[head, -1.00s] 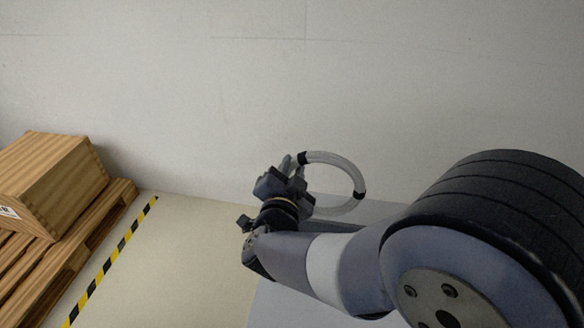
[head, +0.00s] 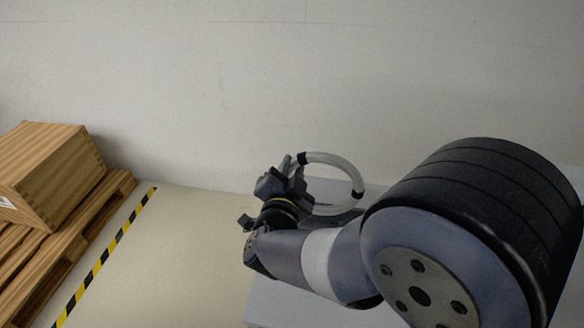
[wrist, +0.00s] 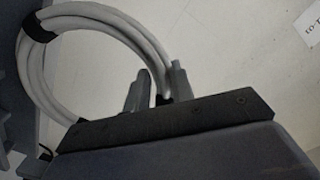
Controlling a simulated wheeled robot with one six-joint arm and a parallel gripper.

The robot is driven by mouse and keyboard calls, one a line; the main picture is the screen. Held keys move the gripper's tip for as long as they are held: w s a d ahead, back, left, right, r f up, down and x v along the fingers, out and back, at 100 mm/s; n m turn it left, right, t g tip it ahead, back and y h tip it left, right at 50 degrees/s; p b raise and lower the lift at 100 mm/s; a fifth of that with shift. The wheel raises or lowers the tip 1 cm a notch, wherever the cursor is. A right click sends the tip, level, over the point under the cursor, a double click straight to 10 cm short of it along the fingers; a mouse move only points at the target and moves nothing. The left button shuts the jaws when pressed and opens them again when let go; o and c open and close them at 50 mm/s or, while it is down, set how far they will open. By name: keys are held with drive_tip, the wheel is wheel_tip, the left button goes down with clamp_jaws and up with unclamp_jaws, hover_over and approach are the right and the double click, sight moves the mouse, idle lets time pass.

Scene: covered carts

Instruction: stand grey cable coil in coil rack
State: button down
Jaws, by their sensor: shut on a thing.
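The grey cable coil (head: 345,172) is a ring of pale grey cable with black bands. My gripper (head: 295,166) is shut on its left side and holds it up in front of the wall. In the wrist view the coil (wrist: 95,18) arcs over the upper left, and its near end passes between the two fingers of my gripper (wrist: 157,88). Part of the ring is hidden behind my gripper body. I cannot make out a coil rack in the head view.
A wooden crate (head: 45,172) sits on a pallet (head: 100,200) at the left, beside yellow-black floor tape (head: 112,245). A grey surface (head: 275,305) lies below my arm. In the wrist view, a white label (wrist: 307,22) shows at upper right and grey structure (wrist: 15,95) at the left edge.

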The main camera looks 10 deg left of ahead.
drive_tip(key=shift+f+b, duration=1.9)
drive_tip(key=shift+f, duration=0.25)
drive_tip(key=c, duration=1.1)
unclamp_jaws()
drive_tip(key=shift+c, duration=0.2)
drive_tip(key=shift+s, duration=0.1)
drive_tip(key=s, duration=1)
drive_tip(key=shift+s+d+r, duration=0.2)
drive_tip(key=shift+s+d, duration=0.1)
drive_tip(key=shift+d, duration=0.1)
drive_tip(key=shift+w, duration=0.1)
drive_tip(key=w+p, duration=0.1)
drive_tip(key=w, duration=0.9)
drive_tip(key=shift+w+a+r, duration=0.25)
drive_tip(key=shift+w+a, duration=0.05)
drive_tip(key=shift+a, duration=0.1)
